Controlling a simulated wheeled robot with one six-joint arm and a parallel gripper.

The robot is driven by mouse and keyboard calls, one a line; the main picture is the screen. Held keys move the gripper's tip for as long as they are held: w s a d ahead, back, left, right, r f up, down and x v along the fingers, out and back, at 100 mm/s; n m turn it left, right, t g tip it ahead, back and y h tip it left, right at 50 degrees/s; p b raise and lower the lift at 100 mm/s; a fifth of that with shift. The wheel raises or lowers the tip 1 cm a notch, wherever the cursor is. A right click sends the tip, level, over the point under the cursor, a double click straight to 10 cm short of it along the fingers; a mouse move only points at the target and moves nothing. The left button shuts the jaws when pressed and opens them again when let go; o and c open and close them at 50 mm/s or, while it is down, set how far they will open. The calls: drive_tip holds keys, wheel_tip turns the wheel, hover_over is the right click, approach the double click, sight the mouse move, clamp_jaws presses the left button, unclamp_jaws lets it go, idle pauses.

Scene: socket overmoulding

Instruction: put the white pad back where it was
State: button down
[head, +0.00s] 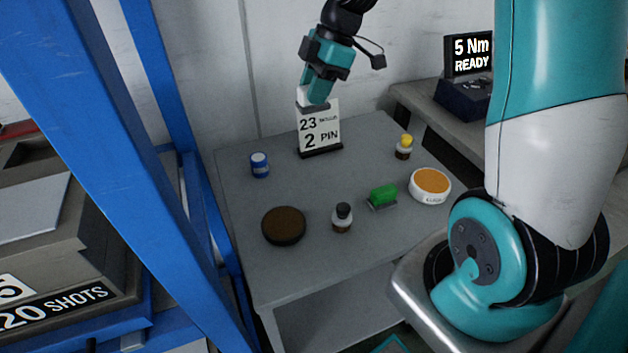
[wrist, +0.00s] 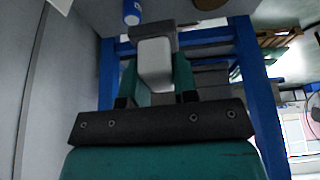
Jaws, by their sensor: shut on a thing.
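The white pad (head: 303,97) is a white block on a grey layer. My gripper (head: 316,92) is shut on it and holds it above the table, in front of the top of the sign in the head view. In the wrist view the white pad (wrist: 155,62) sits between the two teal fingers of my gripper (wrist: 156,78), with its grey part at the far end. A green pad (head: 383,194) with a grey base lies on the grey table (head: 330,265), well away from my gripper.
The sign (head: 320,130) reading "2 PIN" stands at the table's back. A blue-and-white jar (head: 260,165), brown disc (head: 284,225), black-capped bottle (head: 342,217), yellow-capped bottle (head: 404,147) and orange-topped tub (head: 430,186) stand around. Bare table lies between them. A blue frame (head: 110,130) rises at left.

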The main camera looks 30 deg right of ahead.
wheel_tip(320, 180, down, 19)
drive_tip(key=shift+f+b, duration=0.1)
drive_tip(key=shift+b, duration=0.3)
drive_tip(key=shift+f, duration=0.1)
drive_tip(key=c, duration=0.9)
unclamp_jaws()
